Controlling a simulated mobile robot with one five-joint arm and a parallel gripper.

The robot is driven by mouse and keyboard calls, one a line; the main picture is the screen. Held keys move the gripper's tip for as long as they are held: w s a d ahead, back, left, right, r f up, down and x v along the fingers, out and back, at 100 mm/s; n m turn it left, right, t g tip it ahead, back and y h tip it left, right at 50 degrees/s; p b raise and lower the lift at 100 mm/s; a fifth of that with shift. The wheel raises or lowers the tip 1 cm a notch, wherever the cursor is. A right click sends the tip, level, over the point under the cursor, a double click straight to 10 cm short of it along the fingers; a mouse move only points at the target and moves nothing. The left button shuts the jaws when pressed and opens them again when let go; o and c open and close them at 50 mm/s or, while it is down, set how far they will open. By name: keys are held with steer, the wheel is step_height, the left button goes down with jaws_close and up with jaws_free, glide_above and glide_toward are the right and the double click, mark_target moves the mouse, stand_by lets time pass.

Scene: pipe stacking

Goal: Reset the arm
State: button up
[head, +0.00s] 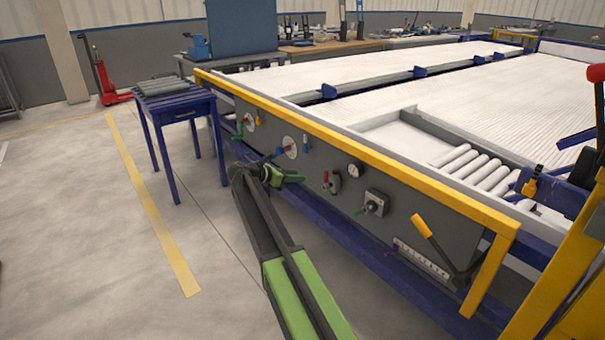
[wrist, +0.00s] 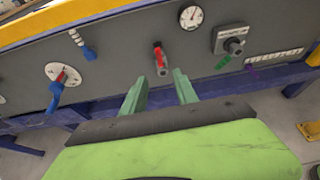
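My gripper (head: 288,178) is at the end of my green and dark arm, in front of the grey control panel (head: 315,165) of the long machine. In the wrist view my gripper (wrist: 159,73) shows two green fingers apart with nothing between them. A small red-handled valve (wrist: 160,58) is on the panel just beyond the fingertips; in the head view it is right of my gripper. I cannot tell the exact gap between the fingertips and the panel.
A yellow rail (head: 370,152) runs along the panel's top. Dials, a gauge (head: 354,170) and a yellow lever (head: 422,226) are on the panel. A blue table (head: 176,102) bearing grey pipes stands at left. White pipes (head: 480,168) lie on the machine.

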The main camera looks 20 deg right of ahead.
stand_by(0.4)
steer(key=s+a+f+m+g+y, duration=0.1)
steer(key=s+a+f+m+y, duration=0.4)
steer(key=s, duration=0.6)
steer(key=s+a+f+m+y, duration=0.25)
steer(key=s+a+f, duration=0.45)
steer(key=s, duration=0.4)
steer(key=s+a+f+m+g+y, duration=0.25)
steer(key=s+a+m+y, duration=0.35)
steer(key=s+a+m, duration=0.55)
step_height(320, 180, up, 30)
steer(key=m+p, duration=0.1)
steer(key=p, duration=2.9)
steer(key=shift+w+m+t, duration=0.2)
steer(key=shift+m+t, duration=0.1)
steer(key=shift+t, duration=0.05)
steer(key=shift+d, duration=0.1)
